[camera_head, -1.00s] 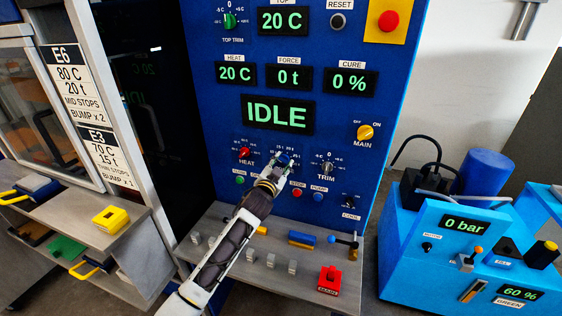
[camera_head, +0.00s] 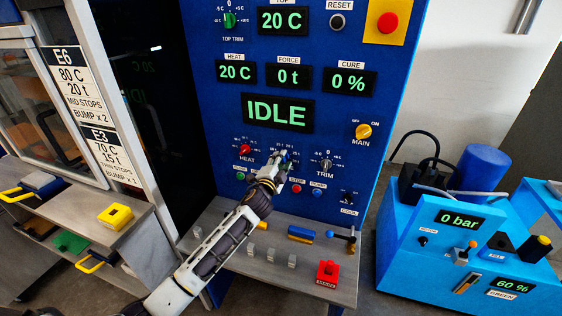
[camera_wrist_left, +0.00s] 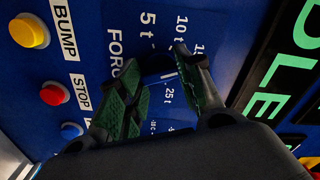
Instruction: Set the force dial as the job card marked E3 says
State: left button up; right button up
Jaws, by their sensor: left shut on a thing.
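The job card marked E3 (camera_head: 105,154) hangs on the white post at left and reads 70 C, 15 t, thin stops, bump x 1. The force dial is on the blue panel between the heat and trim dials. My left gripper (camera_head: 284,158) reaches up to it and covers most of it in the head view. In the left wrist view the gripper (camera_wrist_left: 160,85) is shut on the dark blue force dial (camera_wrist_left: 160,74), one finger on each side. Labels 5 t, 10 t and 25 t show around it; the pointer's exact setting is unclear. My right gripper is not in view.
The displays read 20 C, 0 t (camera_head: 288,76), 0 % and IDLE (camera_head: 278,112). Bump (camera_wrist_left: 29,30) and stop (camera_wrist_left: 54,94) buttons sit close to the gripper. The heat (camera_head: 244,150) and trim (camera_head: 326,165) dials flank it. A shelf with small blocks is below.

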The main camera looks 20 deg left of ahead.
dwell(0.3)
pick_arm(q)
jog(key=o, duration=1)
jog(key=shift+s, duration=0.1)
jog(key=shift+s+a, duration=0.15)
jog(key=shift+s, duration=5.75)
